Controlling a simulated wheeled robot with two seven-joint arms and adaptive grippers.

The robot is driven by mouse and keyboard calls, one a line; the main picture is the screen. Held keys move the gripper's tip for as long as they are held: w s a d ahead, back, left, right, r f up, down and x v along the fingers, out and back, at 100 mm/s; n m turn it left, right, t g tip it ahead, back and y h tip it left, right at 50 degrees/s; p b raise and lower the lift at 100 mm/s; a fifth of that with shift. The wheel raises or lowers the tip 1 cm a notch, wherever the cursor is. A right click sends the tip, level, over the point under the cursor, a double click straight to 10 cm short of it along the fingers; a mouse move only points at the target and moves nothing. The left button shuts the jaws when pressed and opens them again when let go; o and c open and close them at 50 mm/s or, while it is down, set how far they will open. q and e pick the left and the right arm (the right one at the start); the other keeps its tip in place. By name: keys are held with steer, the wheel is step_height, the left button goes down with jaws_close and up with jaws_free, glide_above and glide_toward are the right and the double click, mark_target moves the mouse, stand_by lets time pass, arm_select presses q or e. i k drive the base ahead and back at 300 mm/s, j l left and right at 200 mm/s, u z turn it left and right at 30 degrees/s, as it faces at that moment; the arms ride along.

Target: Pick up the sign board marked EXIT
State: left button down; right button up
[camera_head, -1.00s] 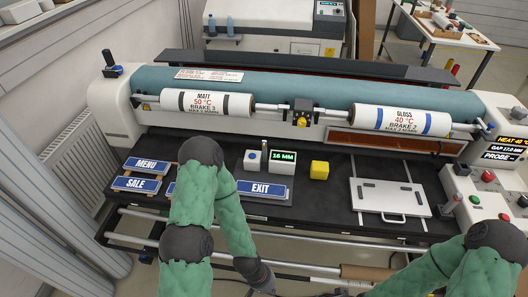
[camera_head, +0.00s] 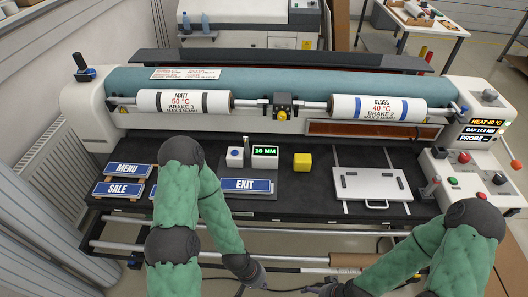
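The EXIT sign board (camera_head: 246,186) is blue with white letters and a pale edge. It lies flat at the front of the black bench, on a grey plate below a small display reading 16 MM. My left gripper (camera_head: 257,277) hangs low at the bottom of the picture, in front of the bench and apart from the sign. My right gripper (camera_head: 322,288) is at the bottom edge, partly cut off. The finger opening of both is too small or hidden to tell.
A MENU sign (camera_head: 128,170) and a SALE sign (camera_head: 119,190) lie at the bench's left; another blue sign is mostly hidden by my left arm. A yellow cube (camera_head: 302,161) and a white plate with a handle (camera_head: 372,187) lie to the right. Rollers (camera_head: 183,102) span behind.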

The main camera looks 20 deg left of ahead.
mark_target(246, 186)
steer(key=j+u, duration=0.15)
steer(key=u, duration=0.8)
